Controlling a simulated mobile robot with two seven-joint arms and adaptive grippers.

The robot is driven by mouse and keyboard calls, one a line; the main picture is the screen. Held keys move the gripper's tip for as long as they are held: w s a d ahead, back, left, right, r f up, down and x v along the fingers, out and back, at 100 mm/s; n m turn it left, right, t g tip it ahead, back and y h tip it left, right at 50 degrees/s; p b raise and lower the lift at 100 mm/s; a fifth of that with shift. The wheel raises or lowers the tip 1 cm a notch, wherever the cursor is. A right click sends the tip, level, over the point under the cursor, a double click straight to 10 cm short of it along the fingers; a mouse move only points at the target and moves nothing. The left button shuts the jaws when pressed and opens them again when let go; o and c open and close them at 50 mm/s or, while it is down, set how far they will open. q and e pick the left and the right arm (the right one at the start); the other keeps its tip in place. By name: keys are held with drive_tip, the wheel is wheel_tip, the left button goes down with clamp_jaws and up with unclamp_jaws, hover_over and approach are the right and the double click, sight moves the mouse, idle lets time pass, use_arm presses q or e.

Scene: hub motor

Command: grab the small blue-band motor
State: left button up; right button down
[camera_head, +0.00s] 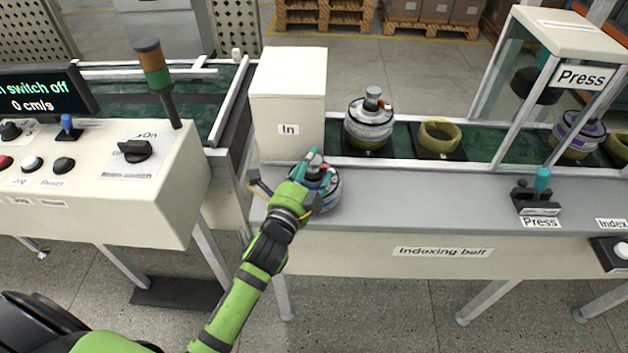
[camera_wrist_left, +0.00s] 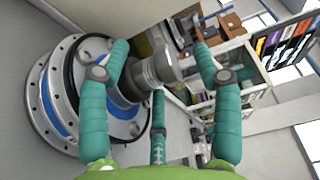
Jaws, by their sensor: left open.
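The small blue-band motor (camera_head: 327,197) stands on the grey front ledge of the indexing belt, below the "In" box, partly hidden by my left gripper (camera_head: 308,172). In the left wrist view the motor's round silver body with its blue band (camera_wrist_left: 48,92) fills the left side, and its shaft points toward the middle. My left gripper (camera_wrist_left: 160,65) is open, its teal fingers spread around the shaft. Whether any finger touches the shaft I cannot tell. My right gripper is not in view.
The cream "In" box (camera_head: 288,92) stands right behind the motor. Another motor (camera_head: 369,125) and an empty ring-shaped holder (camera_head: 440,136) sit on the belt. A purple-band motor (camera_head: 578,137) is by the press. The control console (camera_head: 100,185) stands left. The ledge (camera_head: 420,200) is clear toward the press switch.

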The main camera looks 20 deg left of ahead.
sight(317, 158)
use_arm(q)
drive_tip(key=w, duration=0.2)
drive_tip(key=shift+w, duration=0.4)
drive_tip(key=shift+w+f, duration=0.15)
drive_tip(key=shift+w, duration=0.1)
clamp_jaws()
drive_tip(key=shift+s, duration=0.1)
drive_tip(key=shift+d+r, duration=0.1)
drive_tip(key=shift+r, duration=0.2)
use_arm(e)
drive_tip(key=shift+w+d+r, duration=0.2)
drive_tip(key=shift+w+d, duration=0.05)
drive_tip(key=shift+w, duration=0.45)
